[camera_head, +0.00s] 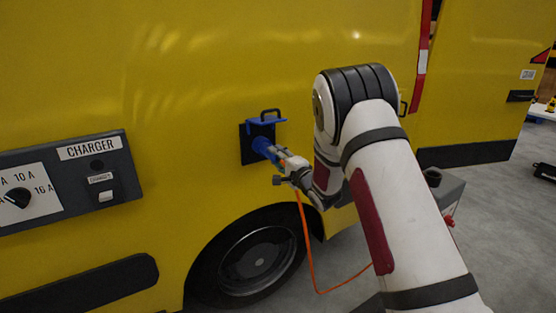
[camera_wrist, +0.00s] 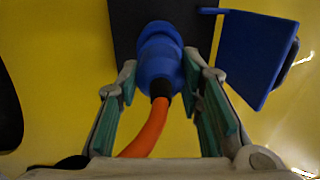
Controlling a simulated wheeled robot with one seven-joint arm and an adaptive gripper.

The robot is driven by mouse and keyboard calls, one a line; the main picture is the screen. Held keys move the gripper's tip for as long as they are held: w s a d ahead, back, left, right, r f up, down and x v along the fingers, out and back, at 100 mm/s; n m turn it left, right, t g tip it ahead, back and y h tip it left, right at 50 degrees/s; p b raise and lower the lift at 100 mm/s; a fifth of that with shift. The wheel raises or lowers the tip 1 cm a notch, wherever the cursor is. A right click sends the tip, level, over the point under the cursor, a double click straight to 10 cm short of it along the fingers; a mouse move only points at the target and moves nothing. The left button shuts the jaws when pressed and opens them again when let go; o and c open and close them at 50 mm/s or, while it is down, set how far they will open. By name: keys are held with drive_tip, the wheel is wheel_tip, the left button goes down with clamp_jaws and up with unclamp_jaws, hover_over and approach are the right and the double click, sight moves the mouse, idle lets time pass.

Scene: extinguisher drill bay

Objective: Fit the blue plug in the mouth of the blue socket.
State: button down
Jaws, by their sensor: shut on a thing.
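The blue plug (camera_head: 265,148) points at the black plate on the yellow vehicle side; it also shows in the wrist view (camera_wrist: 158,72), with an orange cable (camera_wrist: 147,130) leaving its rear. My gripper (camera_head: 279,163) is shut on the plug, with one finger on each side in the wrist view (camera_wrist: 159,72). The blue socket's hinged lid (camera_head: 266,125) stands open, and shows at the right in the wrist view (camera_wrist: 252,58). The plug's front end is in line with the socket and at it. The plug hides the socket mouth, so I cannot tell how deep it sits.
The black mounting plate (camera_head: 245,152) is fixed to the yellow panel (camera_head: 190,140). A charger panel (camera_head: 118,178) with a dial and a switch is at the left. A wheel (camera_head: 255,262) is below the socket. The orange cable (camera_head: 309,250) hangs down towards the floor.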

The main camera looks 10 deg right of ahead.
drive_tip(key=shift+b+x, duration=0.9)
drive_tip(key=shift+x, duration=0.45)
drive_tip(key=shift+r, duration=0.1)
drive_tip(key=c, duration=1)
unclamp_jaws()
drive_tip(key=shift+c, duration=0.2)
drive_tip(key=shift+s, duration=0.15)
